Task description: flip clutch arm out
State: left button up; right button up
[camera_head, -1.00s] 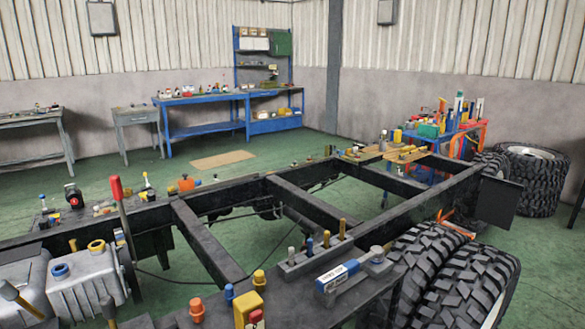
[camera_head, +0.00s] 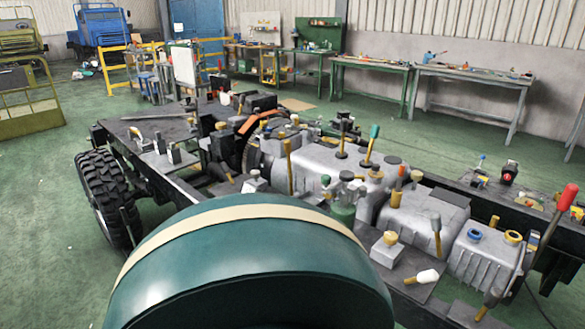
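No part in view can be surely told as the clutch arm. Several levers stand on the grey gearbox and engine block (camera_head: 310,160). One is a teal-tipped lever (camera_head: 371,145) near the middle. A long lever with a red knob (camera_head: 567,197) leans at the right edge. An orange curved piece (camera_head: 262,118) lies at the far end of the block. Neither of my grippers is in view. A large teal rounded shape with a cream band (camera_head: 250,260) hides the near side of the chassis; I cannot tell whether it is mine.
The dark chassis frame (camera_head: 470,184) runs across to the right. A tire (camera_head: 105,195) stands at the left. Green floor is open at the far left. Workbenches (camera_head: 470,75) line the back wall. A white-tipped handle (camera_head: 422,277) lies on the near plate.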

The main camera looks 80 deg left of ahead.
aim_at(288, 144)
jog(key=u, duration=2.55)
jog(key=i+j, duration=0.35)
jog(key=i+j+z, duration=0.1)
jog(key=i+j, duration=0.5)
jog(key=j, duration=0.2)
jog(key=i+j+z, duration=0.1)
jog(key=i+j, duration=0.25)
jog(key=i+j+z, duration=0.1)
jog(key=i+j, duration=0.2)
jog(key=j, duration=0.15)
jog(key=i+j, duration=0.25)
jog(key=j, duration=0.2)
jog(key=i+j+z, duration=0.1)
jog(key=i+j, duration=0.2)
jog(key=j, duration=0.15)
